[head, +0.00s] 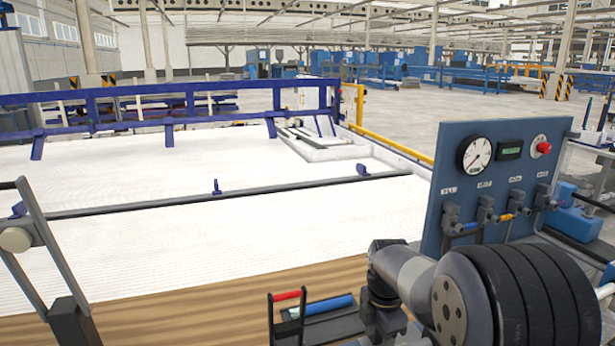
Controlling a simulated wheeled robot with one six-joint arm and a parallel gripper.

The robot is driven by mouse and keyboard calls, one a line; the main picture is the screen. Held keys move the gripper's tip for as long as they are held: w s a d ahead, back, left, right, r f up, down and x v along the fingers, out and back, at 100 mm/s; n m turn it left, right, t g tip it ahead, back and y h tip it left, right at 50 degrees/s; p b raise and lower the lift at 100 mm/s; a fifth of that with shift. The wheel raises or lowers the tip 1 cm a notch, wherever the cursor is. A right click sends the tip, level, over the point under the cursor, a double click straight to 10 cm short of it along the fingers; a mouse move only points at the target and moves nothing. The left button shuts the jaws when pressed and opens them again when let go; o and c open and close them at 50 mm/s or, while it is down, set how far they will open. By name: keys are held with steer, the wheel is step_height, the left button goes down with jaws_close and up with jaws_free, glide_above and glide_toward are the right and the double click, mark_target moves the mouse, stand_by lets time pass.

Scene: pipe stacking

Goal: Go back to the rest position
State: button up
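My grey and black arm is at the lower right in the head view. Its thinner end section stands upright and runs down toward the bottom edge. A broad layer of fine white lines, which looks like closely packed white pipes (240,235), fills the middle left. A dark bar (300,186) with small blue uprights lies across it.
A blue gauge panel (480,200) stands behind my arm at the right. A wooden surface (170,310) lies in front. A blue railing (150,100) closes the back.

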step_height(320, 180, down, 7)
steer(key=shift+r, duration=0.2)
steer(key=shift+r+p, duration=0.65)
steer(key=shift+r, duration=0.2)
steer(key=shift+r+p, duration=0.35)
steer(key=shift+r, duration=0.3)
steer(key=shift+f, duration=0.1)
